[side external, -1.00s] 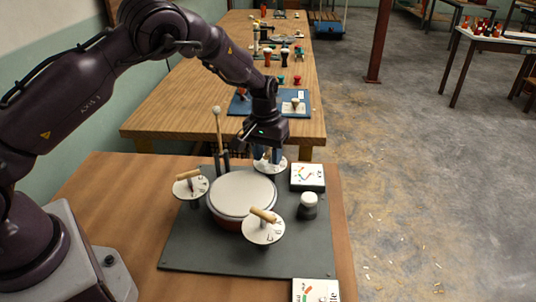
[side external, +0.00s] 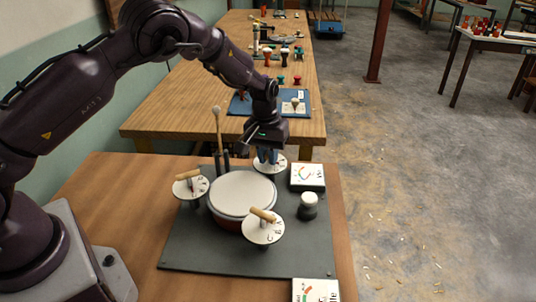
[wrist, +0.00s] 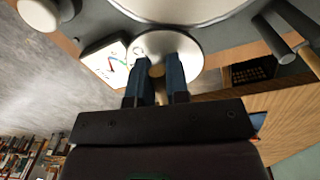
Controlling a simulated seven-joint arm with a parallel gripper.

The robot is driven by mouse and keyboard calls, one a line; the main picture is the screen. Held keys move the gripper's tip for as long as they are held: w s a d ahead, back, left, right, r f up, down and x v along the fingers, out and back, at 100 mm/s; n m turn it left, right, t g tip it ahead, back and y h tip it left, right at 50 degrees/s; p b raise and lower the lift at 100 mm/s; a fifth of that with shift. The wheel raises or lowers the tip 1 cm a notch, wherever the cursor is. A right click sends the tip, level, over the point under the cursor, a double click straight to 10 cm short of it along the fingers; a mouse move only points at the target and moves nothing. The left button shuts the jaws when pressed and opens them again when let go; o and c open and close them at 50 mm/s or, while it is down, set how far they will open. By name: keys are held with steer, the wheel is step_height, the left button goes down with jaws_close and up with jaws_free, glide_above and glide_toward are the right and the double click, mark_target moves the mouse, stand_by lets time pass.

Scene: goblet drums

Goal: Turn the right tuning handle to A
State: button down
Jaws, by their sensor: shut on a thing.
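A round drum with a pale head (side external: 242,194) stands on a dark grey board (side external: 200,250). Three white dials with wooden handles surround it. My gripper (side external: 268,160) is over the back dial (side external: 281,166), its two blue fingers pointing down and shut on that dial's handle. In the wrist view the wooden handle (wrist: 157,71) sits between the fingers, above the white dial (wrist: 190,50). The left dial handle (side external: 187,175) and the front dial handle (side external: 263,215) are free.
A white gauge card (side external: 307,176) lies right of the back dial, and another (side external: 315,291) at the front. A white-topped knob (side external: 308,202) stands right of the drum. An upright mallet (side external: 218,125) stands close left of my gripper.

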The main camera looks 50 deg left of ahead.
steer(key=n, duration=0.3)
steer(key=shift+w+d+n, duration=0.15)
steer(key=shift+d+n, duration=0.05)
steer(key=shift+n, duration=0.1)
steer(key=shift+w+n, duration=0.15)
steer(key=shift+n, duration=1.35)
steer(key=c, duration=1.1)
jaws_free()
steer(key=shift+d, duration=0.1)
steer(key=r, duration=1.3)
steer(key=shift+s+a, duration=0.2)
steer(key=shift+s, duration=0.15)
